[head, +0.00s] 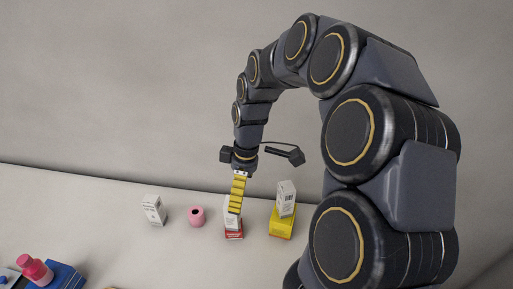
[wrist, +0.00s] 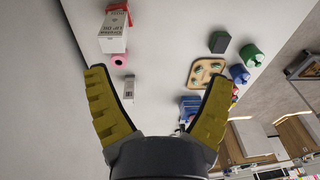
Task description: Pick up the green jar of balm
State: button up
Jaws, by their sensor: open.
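In the wrist view a green rounded container (wrist: 252,54), which looks like the green jar, stands at the upper right next to a blue one. It lies beyond the right finger, apart from it. No green jar shows in the head view. My gripper (wrist: 160,72) is open, with nothing between its yellow fingers. In the head view my gripper (head: 235,207) points down in front of a white box (head: 231,224) on a red box and partly hides it.
A pink roll (head: 196,216), a white box (head: 153,209) and a yellow box (head: 282,222) with a white box on top stand on the counter. The wrist view shows a dark green box (wrist: 219,42), a blue container (wrist: 239,74) and a tan tray (wrist: 192,78) near the jar.

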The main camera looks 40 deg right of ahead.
aim_at(289, 186)
jog(key=d+f, duration=0.3)
jog(key=d, duration=0.2)
jog(key=d+f+n, duration=0.1)
jog(key=d+f, duration=0.1)
jog(key=d, duration=0.3)
jog(key=w+d+f+n, duration=0.1)
jog(key=d+f, duration=0.2)
jog(key=d, duration=0.2)
jog(key=shift+f+t, duration=0.3)
jog(key=shift+f, duration=0.05)
jog(key=shift+n+g+h, duration=0.4)
jog(key=shift+n+h, duration=0.4)
jog(key=s+d+f, duration=0.2)
jog(key=d+f, duration=0.1)
jog(key=d, duration=0.1)
jog(key=s+d+f, duration=0.2)
jog(key=s+d, duration=0.1)
jog(key=d, duration=0.1)
jog(key=s+d+f, duration=0.3)
jog(key=d, duration=0.1)
jog(key=shift+d+f, duration=0.25)
jog(key=shift+f, duration=0.1)
jog(key=f, duration=0.6)
jog(key=shift+s+d+f, duration=0.1)
jog(key=shift+d+f, duration=0.2)
jog(key=shift+d, duration=0.1)
jog(key=shift+f, duration=0.5)
jog(key=c, duration=1.2)
